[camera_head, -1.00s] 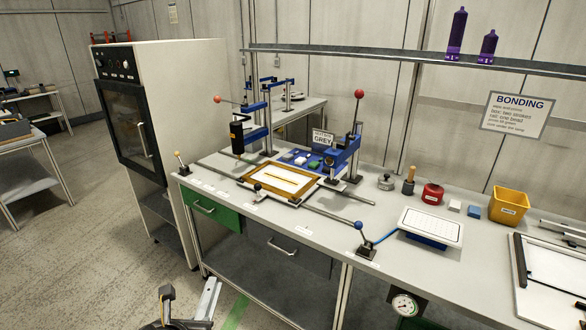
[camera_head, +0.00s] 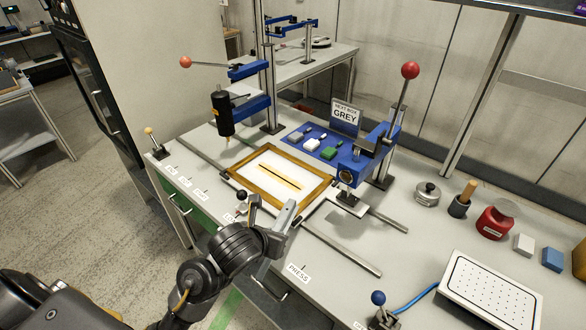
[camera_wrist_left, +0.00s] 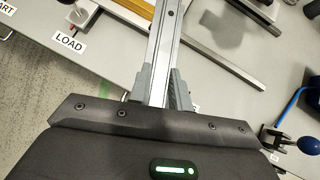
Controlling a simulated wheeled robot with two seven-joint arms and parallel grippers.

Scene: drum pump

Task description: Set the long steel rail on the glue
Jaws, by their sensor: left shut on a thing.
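The steel rail (camera_head: 284,230) is a grey metal bar in my left gripper (camera_head: 268,222). The wrist view shows the gripper (camera_wrist_left: 160,88) shut on the rail (camera_wrist_left: 168,45), which points away from the palm. In the head view, the gripper is at the bench's front edge, in front of a wooden frame (camera_head: 243,186). A white panel (camera_head: 262,171) lies inside the frame. A thin dark and yellowish line, apparently the glue (camera_head: 281,177), runs along the panel. The rail is apart from the line. My right gripper is not in view.
A black dispenser (camera_head: 222,113) on a blue arm stands behind left of the frame. A blue press (camera_head: 352,165) with a red-knobbed lever stands at right. Metal guide rods (camera_head: 340,250) run along the bench. A perforated white plate (camera_head: 490,292) lies front right.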

